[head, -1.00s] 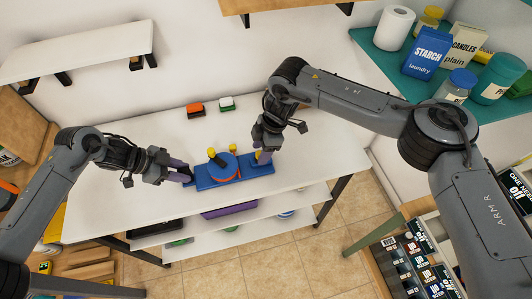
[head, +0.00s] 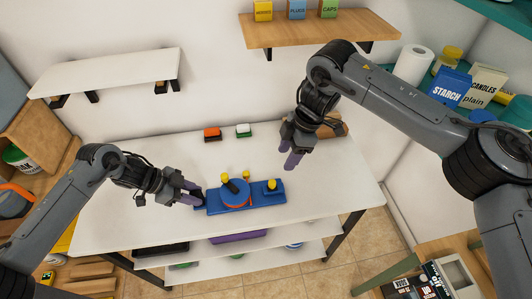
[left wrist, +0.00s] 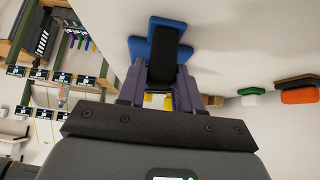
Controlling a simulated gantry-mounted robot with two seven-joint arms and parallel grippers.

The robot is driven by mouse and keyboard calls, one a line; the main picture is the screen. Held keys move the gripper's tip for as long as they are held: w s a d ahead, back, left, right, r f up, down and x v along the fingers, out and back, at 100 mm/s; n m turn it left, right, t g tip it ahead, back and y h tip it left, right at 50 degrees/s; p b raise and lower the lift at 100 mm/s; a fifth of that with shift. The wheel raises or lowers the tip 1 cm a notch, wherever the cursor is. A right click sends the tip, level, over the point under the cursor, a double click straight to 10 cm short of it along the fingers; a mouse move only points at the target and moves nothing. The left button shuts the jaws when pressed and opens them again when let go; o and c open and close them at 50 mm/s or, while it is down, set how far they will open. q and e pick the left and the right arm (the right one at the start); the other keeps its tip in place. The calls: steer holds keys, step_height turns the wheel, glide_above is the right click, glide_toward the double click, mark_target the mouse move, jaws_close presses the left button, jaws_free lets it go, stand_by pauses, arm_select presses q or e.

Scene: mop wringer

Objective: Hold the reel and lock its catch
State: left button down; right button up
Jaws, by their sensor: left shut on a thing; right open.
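The reel (head: 236,193) is a round blue drum with an orange edge and a black bar on top. It sits on a long blue base (head: 211,205) on the white table. Yellow knobs stand behind the drum, and another yellow knob (head: 271,185) stands on the base's right part. My left gripper (head: 193,194) is shut on a black grip at the base's left end; this black grip (left wrist: 163,55) shows between purple fingers in the left wrist view. My right gripper (head: 288,155) is open and empty, above the table, apart from the right knob. Which part is the catch I cannot tell.
An orange block (head: 212,134) and a white-and-green block (head: 243,130) lie at the table's back. A brown object (head: 334,126) is behind my right gripper. Wall shelves hang above. The table's (head: 325,190) right part is clear.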

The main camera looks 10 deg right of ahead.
arm_select(q)
steer(key=c, duration=0.7)
jaws_free()
